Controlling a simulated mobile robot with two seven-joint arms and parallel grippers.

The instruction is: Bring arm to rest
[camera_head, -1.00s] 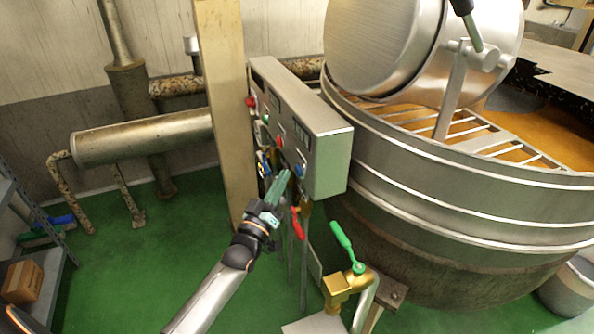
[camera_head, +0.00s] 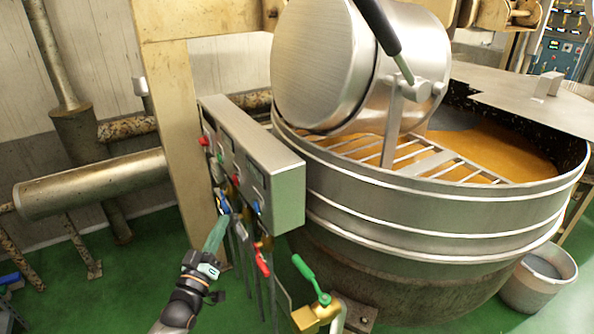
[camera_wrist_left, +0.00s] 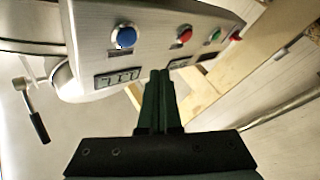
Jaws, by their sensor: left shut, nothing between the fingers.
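My left gripper (camera_head: 216,234) reaches up from the bottom left in the head view, its dark green fingers shut and empty. It is in front of the lower part of the steel control box (camera_head: 275,190). In the left wrist view the closed fingers (camera_wrist_left: 160,78) point at the box's button face (camera_wrist_left: 150,58). A blue button (camera_wrist_left: 123,37), a red button (camera_wrist_left: 184,35) and a green button (camera_wrist_left: 214,34) show there, with small displays below. I cannot tell whether the fingertips touch the panel. My right gripper is not in view.
A large steel kettle (camera_head: 420,215) with orange contents fills the right side. A green-handled valve (camera_head: 311,280) and a red handle (camera_head: 262,260) are right of my gripper. A beige post (camera_head: 170,110) stands behind the box. A bucket (camera_head: 538,284) stands at the lower right.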

